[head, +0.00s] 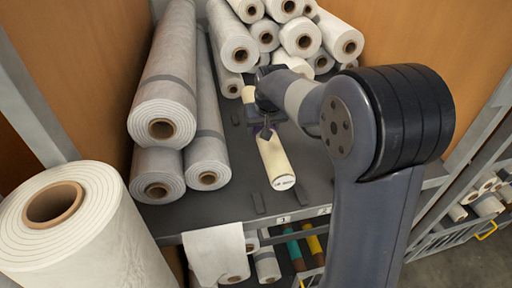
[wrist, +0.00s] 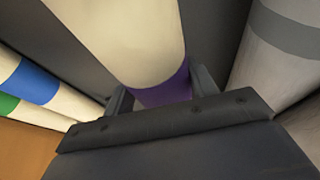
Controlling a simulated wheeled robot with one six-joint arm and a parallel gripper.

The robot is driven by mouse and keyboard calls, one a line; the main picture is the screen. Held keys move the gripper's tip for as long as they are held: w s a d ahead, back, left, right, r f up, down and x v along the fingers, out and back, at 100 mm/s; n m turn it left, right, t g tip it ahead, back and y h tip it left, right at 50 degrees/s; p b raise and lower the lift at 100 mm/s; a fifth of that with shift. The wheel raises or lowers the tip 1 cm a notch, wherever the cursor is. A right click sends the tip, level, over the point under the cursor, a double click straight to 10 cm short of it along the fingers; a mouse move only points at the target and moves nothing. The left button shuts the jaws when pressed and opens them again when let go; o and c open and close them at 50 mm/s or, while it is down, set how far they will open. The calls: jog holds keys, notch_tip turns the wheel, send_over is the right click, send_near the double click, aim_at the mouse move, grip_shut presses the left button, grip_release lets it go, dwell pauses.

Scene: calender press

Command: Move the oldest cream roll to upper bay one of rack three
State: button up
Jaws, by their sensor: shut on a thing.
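A cream roll (head: 273,158) with a purple band lies lengthwise at the middle of a grey shelf, its near end toward the shelf's front edge and carrying small print too small to read. My gripper (head: 265,130) is shut on it around the purple band. In the wrist view the cream roll (wrist: 125,40) runs between the two fingers, with the purple band (wrist: 163,93) at the jaws (wrist: 160,92). I cannot tell whether the roll rests on the shelf or is slightly raised. My arm hides part of the shelf to the right.
The grey shelf (head: 215,207) has number tags 1 and 2 on its front edge. A big roll (head: 85,235) is at the near left. Rolls with blue and green bands (wrist: 35,80) show in the wrist view.

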jog(key=shift+f, duration=3.15)
jog(key=shift+f, duration=0.1)
jog(key=o, duration=1.3)
jog(key=shift+c, duration=0.2)
jog(key=shift+r, duration=0.2)
jog(key=v, duration=1.2)
jog(key=shift+f, duration=0.1)
jog(key=shift+f, duration=0.1)
